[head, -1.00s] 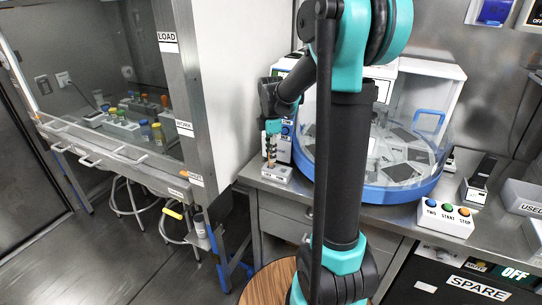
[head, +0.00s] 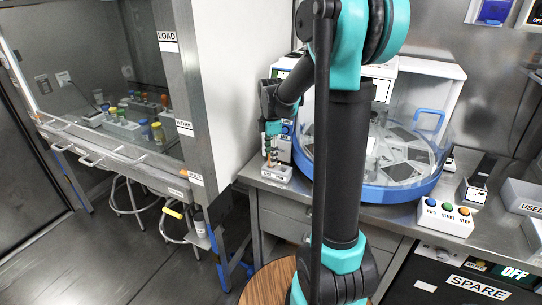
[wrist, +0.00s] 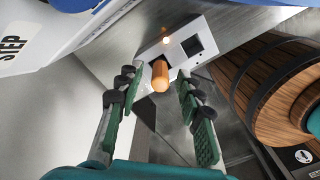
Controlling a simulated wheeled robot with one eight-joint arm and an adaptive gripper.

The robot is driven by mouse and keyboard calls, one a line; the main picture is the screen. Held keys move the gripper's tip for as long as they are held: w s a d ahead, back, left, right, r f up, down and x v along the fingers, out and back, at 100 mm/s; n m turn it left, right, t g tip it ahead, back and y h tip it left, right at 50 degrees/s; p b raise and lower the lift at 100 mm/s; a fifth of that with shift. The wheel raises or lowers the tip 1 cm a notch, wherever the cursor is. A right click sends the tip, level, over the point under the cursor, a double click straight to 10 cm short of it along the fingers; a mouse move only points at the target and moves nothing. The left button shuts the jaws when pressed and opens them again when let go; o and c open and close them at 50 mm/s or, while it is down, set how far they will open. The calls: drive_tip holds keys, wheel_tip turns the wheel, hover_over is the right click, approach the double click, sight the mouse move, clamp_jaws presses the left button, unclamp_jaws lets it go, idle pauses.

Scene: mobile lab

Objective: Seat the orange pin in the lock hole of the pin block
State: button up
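The pin block (wrist: 178,52) is a small white block with a dark square opening (wrist: 192,45) in its top. It also shows in the head view, at the bench's left corner (head: 277,173). The orange pin (wrist: 160,78) stands in another opening of the block, its rounded end towards the wrist camera. How deep it sits is hidden. My gripper (wrist: 156,86) is open, with one finger on each side of the pin and gaps on both sides. In the head view my gripper (head: 271,150) points down just over the block.
A blue-rimmed round machine (head: 385,192) stands right of the block behind my arm. A button box (head: 445,217) sits at the bench front. A wooden barrel-like stool (head: 268,284) is below. A white cabinet wall (head: 225,90) rises to the left.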

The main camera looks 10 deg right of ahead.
wheel_tip(320, 180, up, 12)
drive_tip(key=s+d+f+m+t, duration=0.2)
drive_tip(key=s+f+m, duration=0.7)
drive_tip(key=s+m, duration=0.1)
drive_tip(key=s+d+f+m+t, duration=0.2)
drive_tip(key=s+f+m, duration=0.7)
drive_tip(key=s, duration=0.3)
drive_tip(key=shift+f+m, duration=0.3)
drive_tip(key=shift+m, duration=0.1)
drive_tip(key=shift+d, duration=0.1)
